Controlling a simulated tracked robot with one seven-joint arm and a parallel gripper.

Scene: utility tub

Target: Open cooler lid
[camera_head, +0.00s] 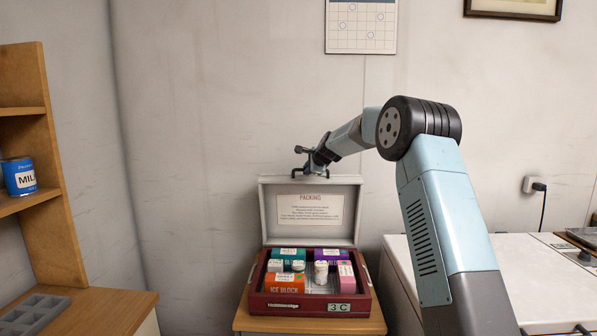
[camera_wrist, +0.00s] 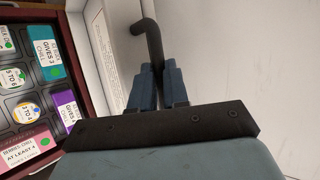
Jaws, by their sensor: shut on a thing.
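The cooler (camera_head: 310,303) is a dark red box on a small wooden table, and its inside is in plain view. Its pale grey lid (camera_head: 268,212) stands raised, roughly upright, at the back of the box. A label headed PACKING is on the lid's inner face. My gripper (camera_head: 313,167) is at the lid's top edge. In the wrist view my gripper (camera_wrist: 156,88) is shut on a dark bent handle (camera_wrist: 150,38). The lid (camera_wrist: 98,35) also shows there, left of the fingers. The handle's join to the lid is hidden.
The cooler holds an orange ice block (camera_head: 284,283) and several labelled boxes and jars. A wooden shelf (camera_head: 45,150) with a blue tin (camera_head: 20,177) stands at left. A white chest (camera_head: 550,290) is at right. The wall is close behind the lid.

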